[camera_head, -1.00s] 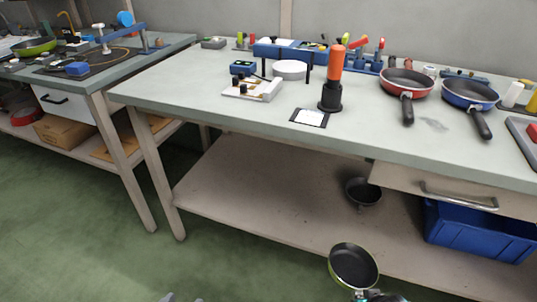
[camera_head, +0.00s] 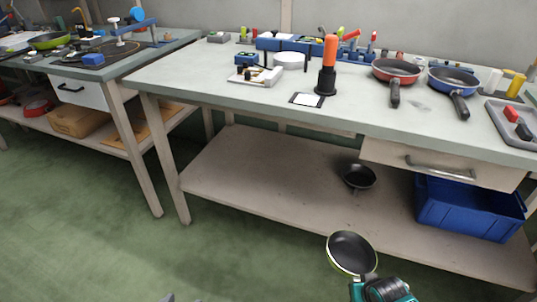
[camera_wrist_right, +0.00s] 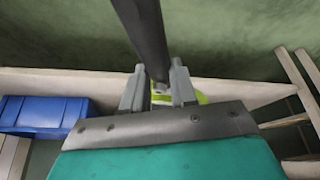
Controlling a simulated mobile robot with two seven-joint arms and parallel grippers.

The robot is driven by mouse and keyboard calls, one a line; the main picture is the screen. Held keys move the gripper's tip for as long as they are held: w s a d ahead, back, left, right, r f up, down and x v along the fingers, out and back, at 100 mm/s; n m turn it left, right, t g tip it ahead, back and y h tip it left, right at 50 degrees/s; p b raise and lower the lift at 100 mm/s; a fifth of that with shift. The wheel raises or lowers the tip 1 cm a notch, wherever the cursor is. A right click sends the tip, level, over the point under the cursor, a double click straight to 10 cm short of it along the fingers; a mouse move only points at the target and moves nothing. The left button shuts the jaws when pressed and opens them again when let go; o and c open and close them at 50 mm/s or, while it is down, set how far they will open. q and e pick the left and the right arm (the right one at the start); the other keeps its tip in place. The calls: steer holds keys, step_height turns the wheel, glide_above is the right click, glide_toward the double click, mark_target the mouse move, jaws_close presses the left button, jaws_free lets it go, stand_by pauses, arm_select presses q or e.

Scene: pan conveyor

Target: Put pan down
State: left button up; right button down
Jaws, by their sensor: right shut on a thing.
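A pan (camera_head: 351,252) with a dark inside and green rim is in front of the workbench at the bottom of the head view. My right gripper (camera_head: 365,279) is shut on its handle and holds it lower than the tabletop, in front of the lower shelf. In the right wrist view the black handle (camera_wrist_right: 143,35) runs between the two fingers (camera_wrist_right: 157,88); a bit of green rim shows behind them. A small grey tip (camera_head: 168,298) at the bottom edge may be my left gripper; its jaws cannot be made out.
The workbench (camera_head: 235,100) holds a red pan (camera_head: 397,69), a blue pan (camera_head: 453,77), an orange-and-black tool (camera_head: 327,70) and a grey tray (camera_head: 497,118). The lower shelf (camera_head: 270,180) has a dark pan (camera_head: 358,177) and a blue crate (camera_head: 468,218). Another table (camera_head: 120,68) stands left.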

steer(key=w+a+r, duration=0.2)
steer(key=w+r, duration=0.1)
steer(key=r, duration=0.5)
steer(key=w+a+r, duration=0.2)
steer(key=w+r, duration=0.1)
steer(key=r, duration=0.5)
steer(key=w+a+r, duration=0.3)
steer(key=w+r, duration=0.1)
steer(key=r, duration=0.5)
arm_select(q)
steer(key=s+a+r+y+p, duration=0.1)
steer(key=a+r+p, duration=0.2)
steer(key=r+p, duration=0.8)
steer(key=p, duration=0.4)
steer(key=shift+s+r, duration=0.15)
steer(key=shift+s, duration=0.05)
arm_select(e)
steer(key=w+r+v, duration=0.1)
steer(key=w+v, duration=0.1)
steer(key=v, duration=1.1)
steer(key=w+v, duration=0.1)
steer(key=v, duration=1.3)
steer(key=shift+w+r+n, duration=0.35)
steer(key=shift+w+n, duration=0.05)
arm_select(q)
steer(key=shift+s+d, duration=0.1)
arm_select(e)
steer(key=shift+f, duration=0.1)
arm_select(q)
steer(key=shift+c, duration=1)
